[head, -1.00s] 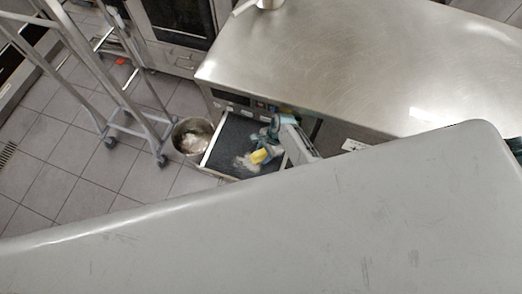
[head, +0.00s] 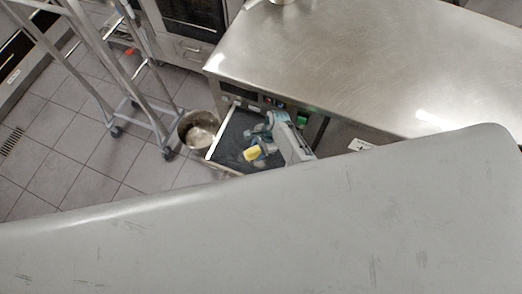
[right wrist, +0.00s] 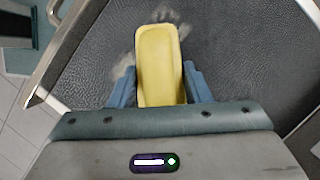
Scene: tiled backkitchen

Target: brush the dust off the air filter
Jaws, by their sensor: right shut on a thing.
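The air filter (head: 233,130) is a dark textured panel in a light metal frame, pulled out like a drawer below the counter. My right gripper (head: 261,149) is over the filter and shut on a yellow brush (head: 251,153). In the right wrist view, the brush (right wrist: 159,62) sits between the blue fingers of the gripper (right wrist: 160,88), and its bristles are hidden. Pale dust (right wrist: 124,68) lies on the filter left of the brush and around its far end. I cannot tell whether the brush touches the filter. My left gripper is out of view.
A round metal bin (head: 198,131) with pale contents stands on the tiled floor left of the filter. A wheeled metal trolley (head: 140,108) stands further left. The steel counter (head: 340,70) is above and right of the filter.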

